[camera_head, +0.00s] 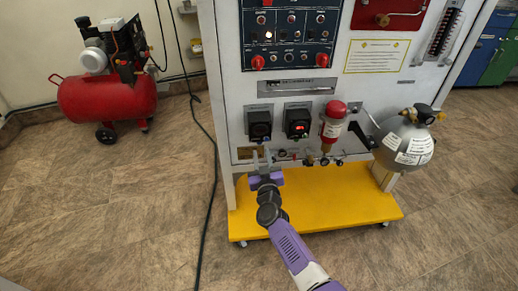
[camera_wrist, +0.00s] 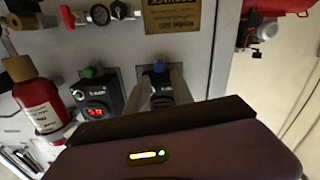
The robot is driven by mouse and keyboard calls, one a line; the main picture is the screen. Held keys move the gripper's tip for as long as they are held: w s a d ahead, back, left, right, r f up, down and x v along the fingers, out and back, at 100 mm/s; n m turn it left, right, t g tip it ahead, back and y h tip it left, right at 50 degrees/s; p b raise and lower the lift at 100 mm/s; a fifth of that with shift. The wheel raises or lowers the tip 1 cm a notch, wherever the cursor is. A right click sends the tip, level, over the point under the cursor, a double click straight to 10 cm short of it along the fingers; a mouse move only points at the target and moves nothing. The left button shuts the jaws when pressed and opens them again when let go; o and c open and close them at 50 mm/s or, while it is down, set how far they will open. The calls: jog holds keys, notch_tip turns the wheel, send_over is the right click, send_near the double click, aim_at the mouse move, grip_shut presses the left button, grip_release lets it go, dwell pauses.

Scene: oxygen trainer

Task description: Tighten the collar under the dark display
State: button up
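The dark display (camera_head: 259,125) is a black box with an unlit screen on the white panel. In the upside-down wrist view the dark display (camera_wrist: 160,98) shows between my fingers. A small blue collar (camera_wrist: 158,67) sits at its underside. My gripper (camera_head: 262,155) is just below the dark display in the head view. In the wrist view my gripper (camera_wrist: 160,72) is open, its two fingertips on either side of the blue collar. I cannot tell whether they touch it.
A similar box with a lit red display (camera_head: 297,122) and a green collar (camera_wrist: 88,72) is beside it. A red cylinder (camera_head: 333,122) and a round grey tank (camera_head: 404,143) stand farther right. Gauges and fittings (camera_head: 310,158) run below. A yellow base (camera_head: 330,208) sticks out underneath.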

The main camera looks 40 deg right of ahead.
aim_at(260, 143)
jog(key=b+x, duration=0.2)
jog(key=x, duration=0.2)
jog(key=shift+f, duration=0.15)
jog(key=shift+w+d, duration=0.4)
jog(key=shift+w, duration=0.15)
grip_shut()
